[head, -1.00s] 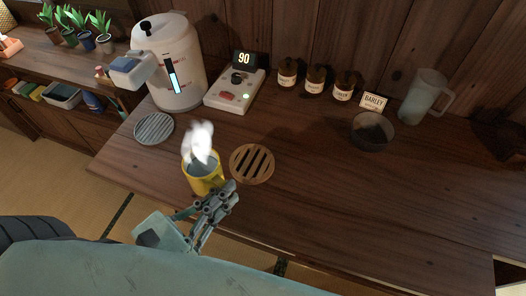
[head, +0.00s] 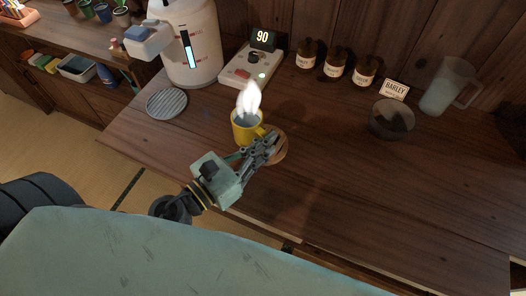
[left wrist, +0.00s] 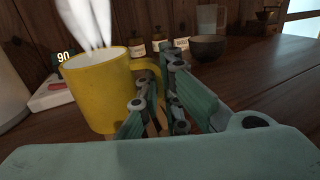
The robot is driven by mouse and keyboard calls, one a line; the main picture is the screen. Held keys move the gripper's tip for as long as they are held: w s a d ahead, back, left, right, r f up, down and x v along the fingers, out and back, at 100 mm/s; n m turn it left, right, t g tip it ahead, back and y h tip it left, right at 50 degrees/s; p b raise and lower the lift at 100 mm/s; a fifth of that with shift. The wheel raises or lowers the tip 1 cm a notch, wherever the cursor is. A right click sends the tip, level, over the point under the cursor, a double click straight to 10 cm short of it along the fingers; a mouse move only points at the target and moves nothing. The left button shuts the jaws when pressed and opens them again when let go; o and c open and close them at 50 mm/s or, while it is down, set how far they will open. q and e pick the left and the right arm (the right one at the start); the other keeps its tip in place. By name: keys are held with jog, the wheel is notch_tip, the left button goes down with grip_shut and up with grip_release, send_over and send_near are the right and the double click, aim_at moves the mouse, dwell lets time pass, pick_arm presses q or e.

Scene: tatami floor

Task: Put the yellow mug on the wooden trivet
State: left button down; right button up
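The steaming yellow mug (head: 246,128) is upright over the back left part of the wooden trivet (head: 281,151). It looks raised, but I cannot tell whether its base touches the trivet. My left gripper (head: 268,143) has its fingers closed around the mug's handle and hides much of the trivet. In the left wrist view the mug (left wrist: 98,92) fills the left side, with its handle (left wrist: 150,70) running down between the fingertips (left wrist: 157,95). A sliver of the trivet shows below them. My right gripper is out of view.
A white dispenser (head: 190,45), a control box reading 90 (head: 250,66) and brown jars (head: 335,66) stand behind. A metal round grate (head: 166,103) lies left. A dark bowl (head: 391,119) and jug (head: 447,88) are right. The right front table is clear.

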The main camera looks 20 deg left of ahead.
pick_arm(q)
jog(key=shift+f+b, duration=1.3)
jog(key=shift+f, duration=0.7)
